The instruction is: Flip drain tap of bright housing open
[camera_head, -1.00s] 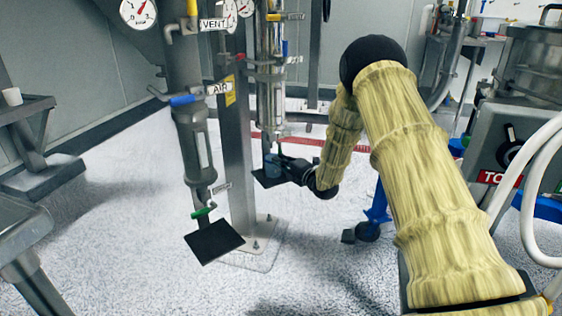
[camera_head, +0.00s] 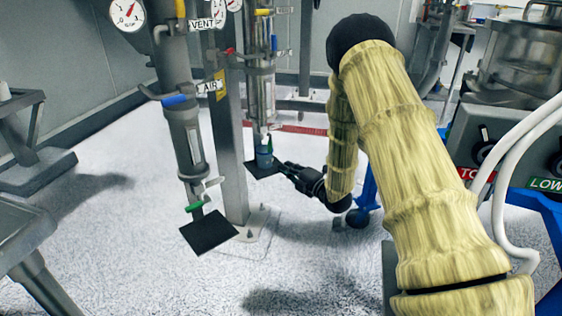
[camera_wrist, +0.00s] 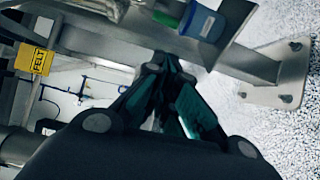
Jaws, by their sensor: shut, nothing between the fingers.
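The bright housing (camera_head: 260,95) is the shinier of two upright columns in the head view, behind the grey post. Its lower end sits just above a small blue container (camera_head: 264,155) on a dark plate. The drain tap is too small to make out there. My gripper (camera_head: 284,168) is shut and empty, just right of the container and low. In the wrist view its fingers (camera_wrist: 165,65) come together below these pieces.
The grey post (camera_head: 232,150) stands between the columns. A control box (camera_head: 500,145) and white hoses are at right.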

